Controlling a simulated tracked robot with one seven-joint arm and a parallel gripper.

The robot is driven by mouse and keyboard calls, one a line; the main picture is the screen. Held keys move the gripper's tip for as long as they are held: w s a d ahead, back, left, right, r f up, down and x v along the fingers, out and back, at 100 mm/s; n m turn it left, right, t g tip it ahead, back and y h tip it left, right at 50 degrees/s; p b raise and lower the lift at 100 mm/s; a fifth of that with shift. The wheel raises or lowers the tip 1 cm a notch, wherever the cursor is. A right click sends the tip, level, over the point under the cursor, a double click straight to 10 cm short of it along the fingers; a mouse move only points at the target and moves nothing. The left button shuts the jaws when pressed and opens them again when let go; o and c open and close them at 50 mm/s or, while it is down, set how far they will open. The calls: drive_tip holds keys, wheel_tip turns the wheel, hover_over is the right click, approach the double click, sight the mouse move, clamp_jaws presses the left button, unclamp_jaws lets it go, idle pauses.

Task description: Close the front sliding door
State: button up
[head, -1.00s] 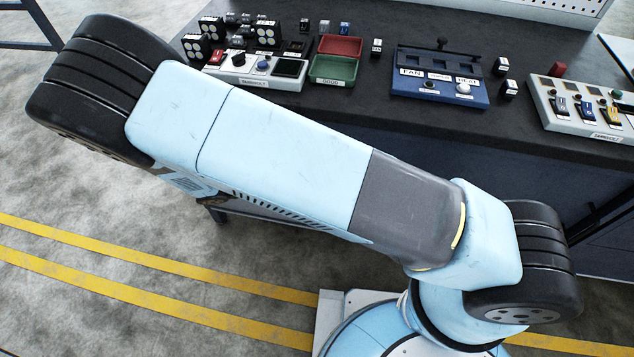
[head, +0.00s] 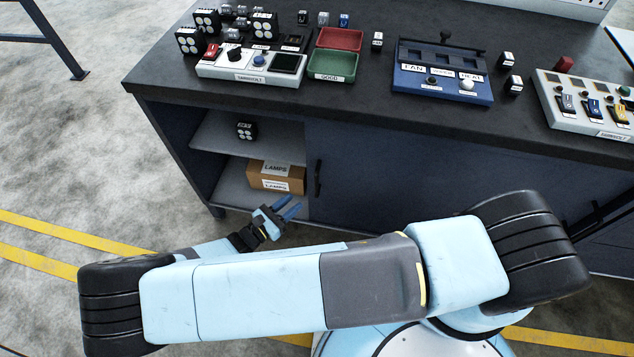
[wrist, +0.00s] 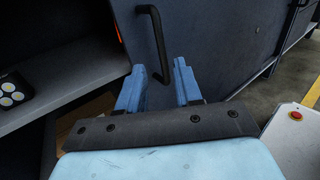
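The front sliding door (head: 400,175) is a dark blue panel on the cabinet below the worktop. It stands open, with the shelves at the left end exposed. Its black bar handle (head: 318,178) is near the panel's left edge; the handle also shows in the wrist view (wrist: 157,38). My gripper (head: 294,209) has blue fingers and is in front of the cabinet, left of and below the handle. In the wrist view, my gripper (wrist: 158,84) is open, and the handle's lower end appears between the fingertips. Whether the fingers touch it I cannot tell.
A cardboard box marked LAMPS (head: 276,178) lies on the lower shelf, and a black lamp block (head: 246,130) is on the upper shelf (head: 205,137). The worktop (head: 190,95) carries control panels, trays and switches.

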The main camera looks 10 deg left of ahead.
hover_over(316, 195)
drive_tip(key=shift+w, duration=0.4)
clamp_jaws()
idle(0.3)
idle(0.3)
